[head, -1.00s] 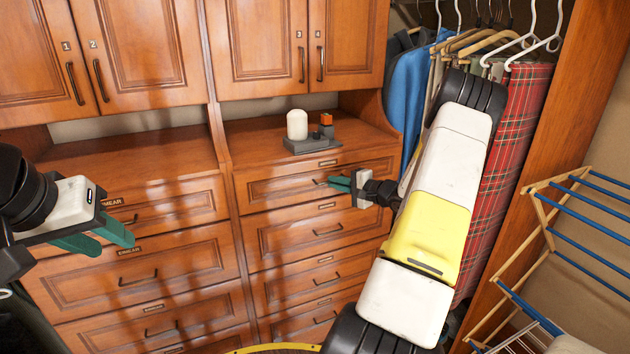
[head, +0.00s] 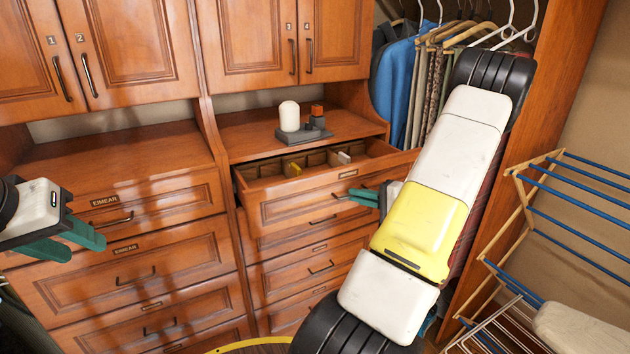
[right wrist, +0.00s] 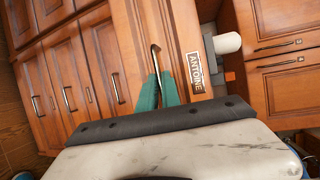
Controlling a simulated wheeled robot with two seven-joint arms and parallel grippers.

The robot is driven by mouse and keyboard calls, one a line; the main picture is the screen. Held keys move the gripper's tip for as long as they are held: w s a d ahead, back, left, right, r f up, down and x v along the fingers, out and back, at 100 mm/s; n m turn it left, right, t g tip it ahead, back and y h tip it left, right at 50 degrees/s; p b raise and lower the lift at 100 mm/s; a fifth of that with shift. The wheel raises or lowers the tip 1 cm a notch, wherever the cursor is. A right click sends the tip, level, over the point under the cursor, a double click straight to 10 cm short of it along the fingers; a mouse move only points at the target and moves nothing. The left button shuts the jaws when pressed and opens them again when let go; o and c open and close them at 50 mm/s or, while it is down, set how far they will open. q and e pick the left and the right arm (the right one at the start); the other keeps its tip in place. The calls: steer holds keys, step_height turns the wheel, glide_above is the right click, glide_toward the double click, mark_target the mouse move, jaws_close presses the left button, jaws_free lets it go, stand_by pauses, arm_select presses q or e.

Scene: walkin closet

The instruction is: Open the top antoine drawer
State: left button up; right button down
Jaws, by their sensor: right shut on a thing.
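The top Antoine drawer (head: 290,207) in the right-hand column is pulled partly out in the head view, showing a divided inside with a few small items. Its label reads ANTOINE in the right wrist view (right wrist: 195,72). My right gripper (head: 362,197) is at the drawer front, shut on the dark bar handle (right wrist: 155,58), which shows between its green fingers in the right wrist view. My left gripper (head: 85,240) is at the far left, in front of the Eimear drawers, its green fingers apart and empty.
A grey tray (head: 304,136) with a white rounded object (head: 289,116) stands on the shelf above the open drawer. Hanging clothes (head: 400,75) are at the back right. A drying rack (head: 530,215) with blue rods stands at the right.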

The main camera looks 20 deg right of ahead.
steer(key=s, duration=2.2)
steer(key=shift+s+d, duration=0.15)
steer(key=shift+d, duration=0.25)
steer(key=c, duration=1.6)
jaws_free()
steer(key=shift+o, duration=0.2)
steer(key=v, duration=0.8)
